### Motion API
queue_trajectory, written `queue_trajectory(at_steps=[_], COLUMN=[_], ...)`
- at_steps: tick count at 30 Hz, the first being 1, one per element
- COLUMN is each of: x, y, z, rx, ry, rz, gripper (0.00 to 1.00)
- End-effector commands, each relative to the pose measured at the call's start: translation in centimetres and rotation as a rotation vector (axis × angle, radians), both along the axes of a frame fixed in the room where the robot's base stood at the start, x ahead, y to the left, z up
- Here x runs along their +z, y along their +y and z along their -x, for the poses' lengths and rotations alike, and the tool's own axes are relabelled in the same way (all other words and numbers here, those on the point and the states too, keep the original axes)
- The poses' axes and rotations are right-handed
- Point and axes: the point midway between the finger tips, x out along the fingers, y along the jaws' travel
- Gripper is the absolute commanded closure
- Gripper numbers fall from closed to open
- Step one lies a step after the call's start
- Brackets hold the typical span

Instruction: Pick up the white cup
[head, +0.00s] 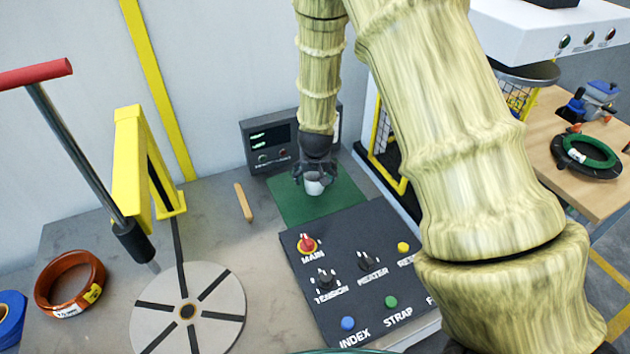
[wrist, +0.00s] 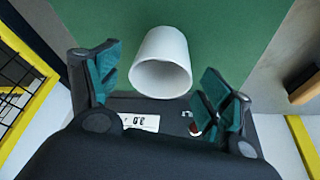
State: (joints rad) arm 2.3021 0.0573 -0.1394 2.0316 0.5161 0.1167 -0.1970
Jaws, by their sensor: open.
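The white cup (head: 314,185) stands on the green mat (head: 288,205) in the head view, partly hidden by my gripper (head: 314,178) just above and around it. In the wrist view the white cup (wrist: 162,62) shows its open mouth and lies between the two teal-padded fingers of my gripper (wrist: 160,85). The fingers are spread apart, one on each side, with a visible gap to the cup. The cup rests against the green mat (wrist: 225,30).
A dark control panel (head: 345,245) with knobs and buttons lies in front of the mat. A display box (head: 258,135) stands behind it. A wooden stick (head: 243,202), a grey disc (head: 215,310) and a copper coil (head: 70,283) lie to the left. A yellow frame (head: 388,165) stands to the right.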

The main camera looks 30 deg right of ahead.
Motion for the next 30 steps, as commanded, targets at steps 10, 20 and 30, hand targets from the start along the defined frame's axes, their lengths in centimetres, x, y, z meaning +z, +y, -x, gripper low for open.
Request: queue_trajectory(at_steps=[10, 20, 30], x=[-1.5, -1.5, -1.5], y=[-0.2, -0.2, -0.3], z=[-0.6, -0.6, -0.6], rx=[0.0, 0.0, 0.0], ry=[-0.001, -0.001, -0.001], rz=[0.0, 0.0, 0.0], gripper=[0.21, 0.48, 0.68])
